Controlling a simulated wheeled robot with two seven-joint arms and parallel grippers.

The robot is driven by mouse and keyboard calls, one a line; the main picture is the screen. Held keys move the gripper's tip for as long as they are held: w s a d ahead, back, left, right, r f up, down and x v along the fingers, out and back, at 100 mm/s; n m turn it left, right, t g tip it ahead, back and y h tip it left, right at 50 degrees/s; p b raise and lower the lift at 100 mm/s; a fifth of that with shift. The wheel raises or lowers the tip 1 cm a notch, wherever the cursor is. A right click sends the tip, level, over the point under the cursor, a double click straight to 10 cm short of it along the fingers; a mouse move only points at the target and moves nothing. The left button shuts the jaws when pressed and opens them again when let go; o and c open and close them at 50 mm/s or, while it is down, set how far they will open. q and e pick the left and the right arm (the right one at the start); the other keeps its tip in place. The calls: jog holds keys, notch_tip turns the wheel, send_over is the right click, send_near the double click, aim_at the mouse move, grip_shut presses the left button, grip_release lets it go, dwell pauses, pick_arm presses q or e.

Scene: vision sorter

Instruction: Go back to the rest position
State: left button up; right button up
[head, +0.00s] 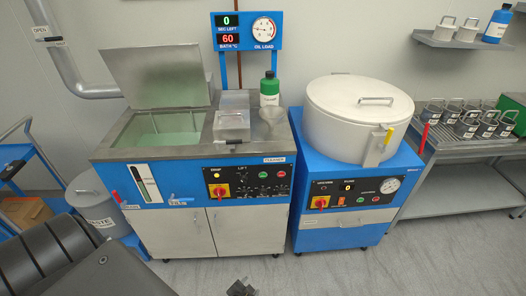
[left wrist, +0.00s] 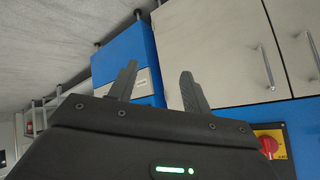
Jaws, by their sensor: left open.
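My left gripper (head: 243,288) shows at the bottom edge of the head view, low in front of the cabinets and mostly cut off. In the left wrist view its two dark fingers (left wrist: 157,88) stand apart with nothing between them. Beyond them are the blue machine side (left wrist: 122,62) and pale cabinet doors (left wrist: 228,50). A dark ribbed part of my own body fills the lower left of the head view. My right gripper is in neither view.
A blue bath machine (head: 160,190) with a raised lid (head: 158,78) stands ahead. Beside it is a blue unit (head: 345,205) with a round lidded drum (head: 358,105). A rack table (head: 470,180) holds several metal baskets at right. A blue cart (head: 30,165) and a grey bin (head: 98,212) are left. Floor at lower right is clear.

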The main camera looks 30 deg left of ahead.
pick_arm(q)
jog(key=s+f+g+h, duration=0.1)
jog(key=s+f+g, duration=0.3)
jog(key=s, duration=1.1)
jog(key=s+f+g+h, duration=0.1)
jog(key=s+f+g, duration=0.3)
jog(key=s+f, duration=0.5)
jog(key=s, duration=0.6)
jog(key=shift+s+f, duration=0.15)
jog(key=shift+s, duration=0.05)
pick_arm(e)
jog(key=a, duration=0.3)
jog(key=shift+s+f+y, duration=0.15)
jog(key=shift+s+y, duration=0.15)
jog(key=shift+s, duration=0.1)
